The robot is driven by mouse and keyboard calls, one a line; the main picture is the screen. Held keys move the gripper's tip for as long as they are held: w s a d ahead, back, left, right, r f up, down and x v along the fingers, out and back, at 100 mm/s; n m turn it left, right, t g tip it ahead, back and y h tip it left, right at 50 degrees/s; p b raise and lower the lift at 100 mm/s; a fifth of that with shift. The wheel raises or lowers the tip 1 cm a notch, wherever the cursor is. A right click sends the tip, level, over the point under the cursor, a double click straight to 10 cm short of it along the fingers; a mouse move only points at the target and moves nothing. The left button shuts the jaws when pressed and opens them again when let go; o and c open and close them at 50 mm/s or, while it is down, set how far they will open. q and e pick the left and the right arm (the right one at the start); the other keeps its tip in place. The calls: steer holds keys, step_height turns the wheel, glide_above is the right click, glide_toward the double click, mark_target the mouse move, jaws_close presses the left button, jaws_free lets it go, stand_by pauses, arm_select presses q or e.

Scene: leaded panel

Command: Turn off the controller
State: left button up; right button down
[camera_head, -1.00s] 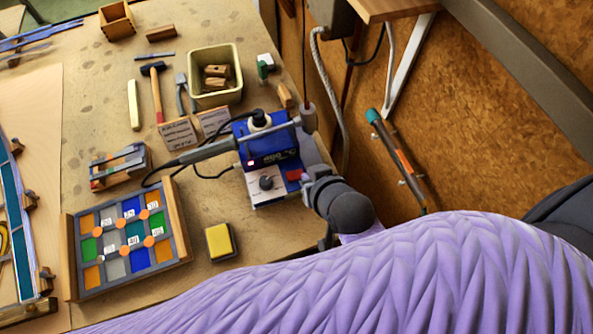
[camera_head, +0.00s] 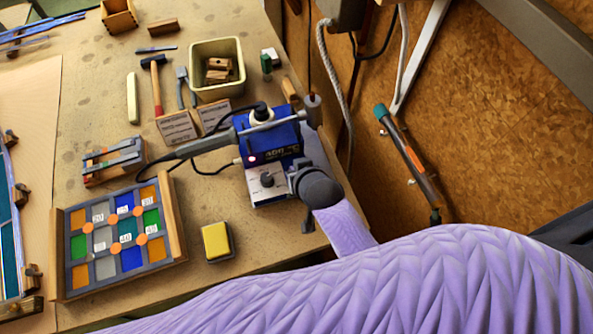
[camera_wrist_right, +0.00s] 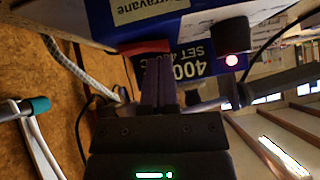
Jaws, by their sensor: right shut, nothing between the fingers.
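The controller (camera_head: 268,142) is a blue box with a white lower front panel, a "400 °C" label or display and a dark knob. It stands near the table's right edge. A red light (camera_wrist_right: 232,60) glows on it. In the right wrist view its red switch (camera_wrist_right: 145,47) shows just behind my fingertips; in the head view it is hidden by my gripper. My right gripper (camera_wrist_right: 160,62) is shut and empty, its fingertips at or very near the switch. I cannot tell whether they touch it. My left gripper is not in view.
A soldering iron (camera_head: 205,143) with its cable lies across the controller's left side. A yellow sponge (camera_head: 216,241) and a colored-glass tray (camera_head: 175,215) are in front and left. A bin (camera_head: 240,85) stands behind. A teal-ended tool (camera_head: 408,155) hangs on the right wall.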

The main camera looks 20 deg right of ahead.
steer(key=shift+a+f, duration=0.1)
steer(key=shift+f, duration=0.2)
stand_by(0.4)
steer(key=shift+d+r+p, duration=0.2)
steer(key=shift+d+p, duration=0.15)
steer(key=shift+d, duration=0.5)
steer(key=shift+a, duration=0.1)
